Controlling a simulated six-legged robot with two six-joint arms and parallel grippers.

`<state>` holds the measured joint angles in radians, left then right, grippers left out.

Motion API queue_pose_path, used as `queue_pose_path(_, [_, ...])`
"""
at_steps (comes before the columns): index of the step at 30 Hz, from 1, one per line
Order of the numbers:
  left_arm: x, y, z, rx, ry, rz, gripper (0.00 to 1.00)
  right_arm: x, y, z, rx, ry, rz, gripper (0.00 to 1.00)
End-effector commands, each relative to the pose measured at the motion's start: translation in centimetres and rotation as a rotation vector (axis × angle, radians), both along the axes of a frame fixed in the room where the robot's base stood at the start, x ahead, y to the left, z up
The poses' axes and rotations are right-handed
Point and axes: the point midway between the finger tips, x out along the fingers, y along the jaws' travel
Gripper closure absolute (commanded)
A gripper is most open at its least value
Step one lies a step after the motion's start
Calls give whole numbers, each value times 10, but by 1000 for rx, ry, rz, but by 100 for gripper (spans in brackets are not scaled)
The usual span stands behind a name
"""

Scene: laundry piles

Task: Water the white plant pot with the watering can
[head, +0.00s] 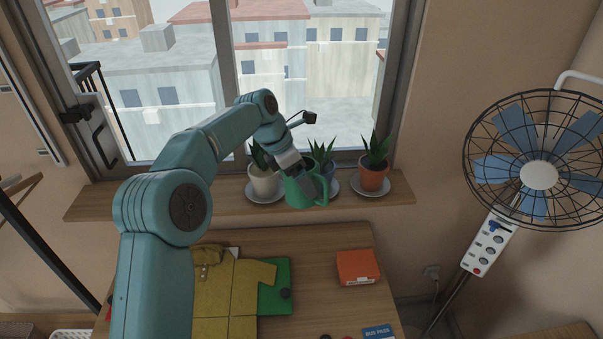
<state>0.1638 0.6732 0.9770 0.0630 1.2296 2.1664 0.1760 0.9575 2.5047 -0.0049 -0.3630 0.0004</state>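The green watering can (296,195) is in front of the windowsill plants, between the white and blue pots, with its handle on the right. My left gripper (303,182) reaches in from above left, and its dark fingers overlap the can's upper body. It appears shut on the can, though the fingertips are hard to make out. The white plant pot (264,184) stands on a saucer just left of the can, its plant partly hidden by my arm. The can's spout is not clearly seen. My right gripper is not in view.
A blue pot (327,171) is partly behind the can, and a terracotta pot (373,180) stands farther right on the windowsill (112,203). Below, the table holds a yellow garment (226,290) and an orange box (358,267). A fan (538,174) stands at right.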

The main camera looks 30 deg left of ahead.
Motion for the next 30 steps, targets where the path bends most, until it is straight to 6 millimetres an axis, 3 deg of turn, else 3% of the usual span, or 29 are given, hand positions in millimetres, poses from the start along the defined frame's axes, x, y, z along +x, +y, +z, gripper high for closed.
queue_pose_path(15, [-2,-7,-48,-142,55,3,50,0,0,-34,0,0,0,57])
queue_pose_path(30, [-3,-8,-50,-159,60,1,50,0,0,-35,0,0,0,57])
